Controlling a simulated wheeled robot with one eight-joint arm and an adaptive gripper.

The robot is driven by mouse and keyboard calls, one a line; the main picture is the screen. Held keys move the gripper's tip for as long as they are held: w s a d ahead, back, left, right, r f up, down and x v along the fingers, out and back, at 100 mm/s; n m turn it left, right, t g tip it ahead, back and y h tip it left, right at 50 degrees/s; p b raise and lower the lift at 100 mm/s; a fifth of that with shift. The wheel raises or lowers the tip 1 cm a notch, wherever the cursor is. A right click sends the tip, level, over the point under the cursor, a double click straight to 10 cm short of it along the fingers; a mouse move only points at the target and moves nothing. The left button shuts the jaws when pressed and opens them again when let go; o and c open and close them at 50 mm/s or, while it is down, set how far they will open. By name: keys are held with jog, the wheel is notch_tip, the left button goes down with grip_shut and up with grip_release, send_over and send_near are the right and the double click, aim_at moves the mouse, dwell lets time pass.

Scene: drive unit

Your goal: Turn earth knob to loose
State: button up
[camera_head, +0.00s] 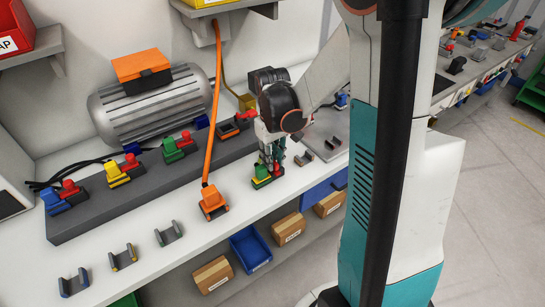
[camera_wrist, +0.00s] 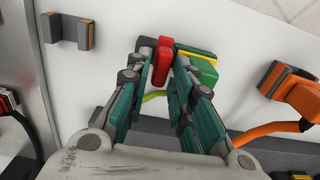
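A green and yellow connector (camera_head: 261,181) stands on the white bench near its front edge, below my gripper (camera_head: 270,160). In the wrist view this connector (camera_wrist: 203,68) lies at the upper middle, with a red knob (camera_wrist: 163,60) at its left side. The fingers hide part of the knob and connector, so the knob's exact angle is hard to tell.
A grey bar (camera_head: 110,205) holds coloured connectors with red knobs, beside a grey motor (camera_head: 150,108). An orange connector and cable (camera_head: 213,203) stand left of my gripper. Empty grey holders (camera_head: 168,234) line the bench front. Blue (camera_head: 250,247) and cardboard bins sit below.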

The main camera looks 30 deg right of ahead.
jog(key=shift+r, duration=0.1)
dwell(0.3)
jog(key=shift+r, duration=3.9)
